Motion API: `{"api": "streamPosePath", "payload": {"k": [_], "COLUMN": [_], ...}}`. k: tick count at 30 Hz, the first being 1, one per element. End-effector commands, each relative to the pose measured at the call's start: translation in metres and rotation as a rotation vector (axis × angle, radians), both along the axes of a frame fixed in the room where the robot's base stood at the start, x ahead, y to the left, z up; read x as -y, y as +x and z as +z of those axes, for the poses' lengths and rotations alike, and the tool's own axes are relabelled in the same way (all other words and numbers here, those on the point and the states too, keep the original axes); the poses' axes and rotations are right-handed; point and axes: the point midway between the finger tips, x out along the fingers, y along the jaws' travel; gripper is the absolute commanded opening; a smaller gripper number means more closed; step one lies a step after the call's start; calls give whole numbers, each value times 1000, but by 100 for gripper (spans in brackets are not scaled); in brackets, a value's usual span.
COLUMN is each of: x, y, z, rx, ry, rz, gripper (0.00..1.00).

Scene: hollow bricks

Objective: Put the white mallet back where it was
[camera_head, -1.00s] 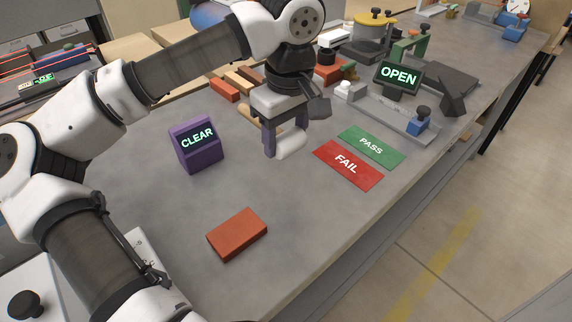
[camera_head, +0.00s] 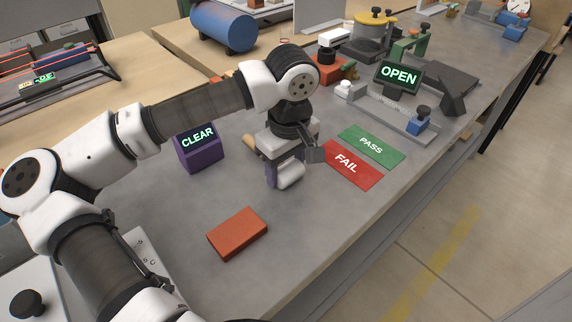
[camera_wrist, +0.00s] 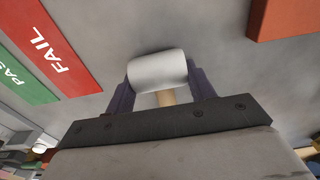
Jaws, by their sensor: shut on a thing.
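My gripper (camera_head: 284,177) is low over the grey bench, left of the red FAIL card. Its purple fingers are shut on the white mallet. The mallet's white head (camera_head: 291,176) hangs at the fingertips. In the wrist view the head (camera_wrist: 157,70) shows between the fingers, with the light wooden handle (camera_wrist: 166,98) running back below it. The handle's end (camera_head: 250,143) shows left of the gripper in the head view; its middle is hidden. I cannot tell whether the head touches the bench.
The red FAIL card (camera_head: 349,164) and green PASS card (camera_head: 371,146) lie to the right. The purple CLEAR display (camera_head: 199,150) stands left. An orange-red brick (camera_head: 237,234) lies in front. The OPEN display (camera_head: 398,77) and a fixture stand behind. Bare bench lies between brick and gripper.

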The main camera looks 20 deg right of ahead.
Motion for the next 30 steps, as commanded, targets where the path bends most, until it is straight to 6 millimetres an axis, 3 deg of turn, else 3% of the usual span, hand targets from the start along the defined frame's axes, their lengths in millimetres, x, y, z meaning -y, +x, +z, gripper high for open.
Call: {"api": "streamPosePath", "payload": {"k": [1,2,6,19,30], "x": [0,0,0,0,2], "y": [0,0,0,0,-4], "z": [-3,-1,-1,8,85], "rx": [0,0,0,2,4], "ry": [0,0,0,0,-1], "rz": [0,0,0,1,2], "gripper": [28,58,76,76,76]}}
